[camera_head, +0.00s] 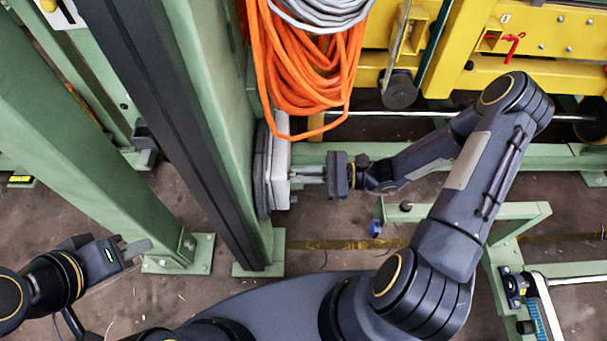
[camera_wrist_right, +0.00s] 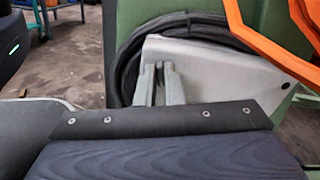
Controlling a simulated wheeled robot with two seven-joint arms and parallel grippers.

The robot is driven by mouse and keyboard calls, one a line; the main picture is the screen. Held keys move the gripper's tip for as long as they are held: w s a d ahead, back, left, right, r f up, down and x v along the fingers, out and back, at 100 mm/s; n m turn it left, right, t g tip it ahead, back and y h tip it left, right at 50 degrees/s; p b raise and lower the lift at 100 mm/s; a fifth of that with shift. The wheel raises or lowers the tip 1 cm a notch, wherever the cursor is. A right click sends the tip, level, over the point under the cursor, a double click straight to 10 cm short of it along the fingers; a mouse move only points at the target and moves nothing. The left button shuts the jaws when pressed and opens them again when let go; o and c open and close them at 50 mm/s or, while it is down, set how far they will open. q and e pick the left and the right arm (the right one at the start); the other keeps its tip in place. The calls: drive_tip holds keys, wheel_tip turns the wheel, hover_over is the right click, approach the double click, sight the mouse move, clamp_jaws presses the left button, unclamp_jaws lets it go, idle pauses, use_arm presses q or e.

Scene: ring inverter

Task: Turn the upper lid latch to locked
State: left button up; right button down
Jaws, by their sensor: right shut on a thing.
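A light grey box with a lid (camera_head: 281,160) is fixed to the side of a green post, and its pale face also shows in the wrist view (camera_wrist_right: 215,75). My right gripper (camera_head: 298,174) reaches it from the right. Its fingers (camera_wrist_right: 161,80) are close together against the lid face and shut on a small part, likely a latch. That part is hidden by the fingers, so its turn angle and whether it is the upper latch cannot be told. My left gripper (camera_head: 135,249) is at the lower left, away from the box; its finger gap is not clear.
Orange cable coils (camera_head: 305,70) hang just above the box, near my right wrist. Black cable (camera_wrist_right: 130,60) is coiled behind the box. Green posts (camera_head: 90,150) stand between my two grippers. Yellow machinery (camera_head: 550,40) is at the back right. Floor is open below the box.

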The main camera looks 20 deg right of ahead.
drive_tip(key=shift+s+f+n+b, duration=0.15)
drive_tip(key=shift+n+b, duration=1.3)
drive_tip(key=shift+n, duration=2.25)
drive_tip(key=shift+f+n+b, duration=0.15)
drive_tip(key=shift+n+b, duration=1.25)
drive_tip(key=shift+n, duration=2.3)
drive_tip(key=c, duration=1.5)
unclamp_jaws()
drive_tip(key=shift+c, duration=0.2)
drive_tip(key=shift+r, duration=0.1)
